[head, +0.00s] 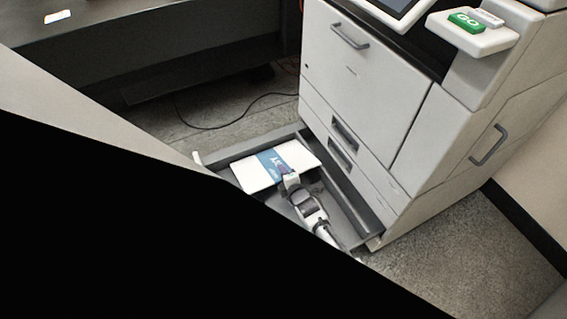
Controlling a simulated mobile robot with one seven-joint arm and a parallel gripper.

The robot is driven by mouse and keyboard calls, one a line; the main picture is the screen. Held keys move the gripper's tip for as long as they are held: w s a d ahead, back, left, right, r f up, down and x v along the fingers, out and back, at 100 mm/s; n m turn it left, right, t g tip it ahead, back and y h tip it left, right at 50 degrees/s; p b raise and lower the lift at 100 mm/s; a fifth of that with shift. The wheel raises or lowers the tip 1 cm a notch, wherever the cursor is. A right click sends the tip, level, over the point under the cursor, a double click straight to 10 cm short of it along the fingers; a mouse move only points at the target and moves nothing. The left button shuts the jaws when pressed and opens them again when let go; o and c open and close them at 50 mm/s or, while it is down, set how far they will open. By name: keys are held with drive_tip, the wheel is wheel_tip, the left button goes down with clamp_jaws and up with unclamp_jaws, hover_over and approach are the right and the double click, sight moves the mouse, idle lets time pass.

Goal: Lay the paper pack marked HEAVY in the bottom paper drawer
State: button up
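The paper pack (257,177) is white with a blue band across its middle. The lettering on the band is too small to read. It is over the left part of the pulled-out bottom paper drawer (352,197), and I cannot tell whether it rests on the drawer floor or is held just above it. My gripper (287,178) is at the near right edge of the pack, at the blue band. The fingers overlap the pack's edge, and they are too small to show whether they grip it.
The large white copier (365,75) stands behind the drawer, with its other drawers shut. A dark table (150,20) is at the upper left. A cable (215,125) lies on the floor. A black area hides the lower left.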

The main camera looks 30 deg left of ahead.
drive_tip(key=shift+o, duration=1.3)
drive_tip(key=p+v, duration=0.2)
drive_tip(key=v, duration=1.2)
drive_tip(key=shift+p, duration=0.3)
